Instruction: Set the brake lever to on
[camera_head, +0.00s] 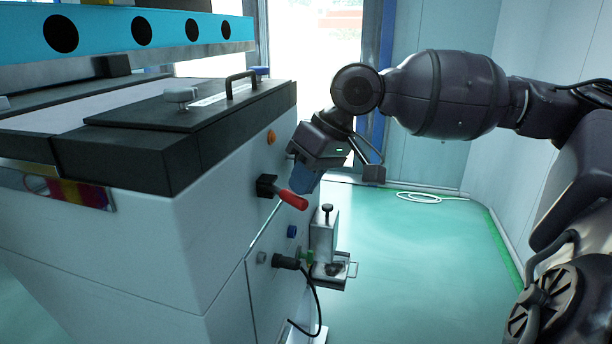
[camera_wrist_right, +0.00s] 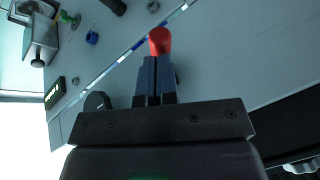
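The brake lever, a red handle (camera_head: 292,199) on a black mount (camera_head: 266,186), sticks out from the side of the white cabinet (camera_head: 190,240) and slants down to the right in the head view. My right gripper (camera_head: 303,179) is just above and beside the handle, its blue fingers pointing down. In the right wrist view the fingers (camera_wrist_right: 157,78) are together with only a thin line between them. The lever's red end (camera_wrist_right: 160,41) shows just past the fingertips; I cannot tell whether they touch. Most of the lever is hidden there. My left gripper is not in view.
An orange button (camera_head: 271,137) is above the lever and a blue knob (camera_head: 292,231) below it. A metal bracket (camera_head: 324,234) and a black plug with cable (camera_head: 286,262) stick out lower down. Open green floor (camera_head: 420,270) lies to the right.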

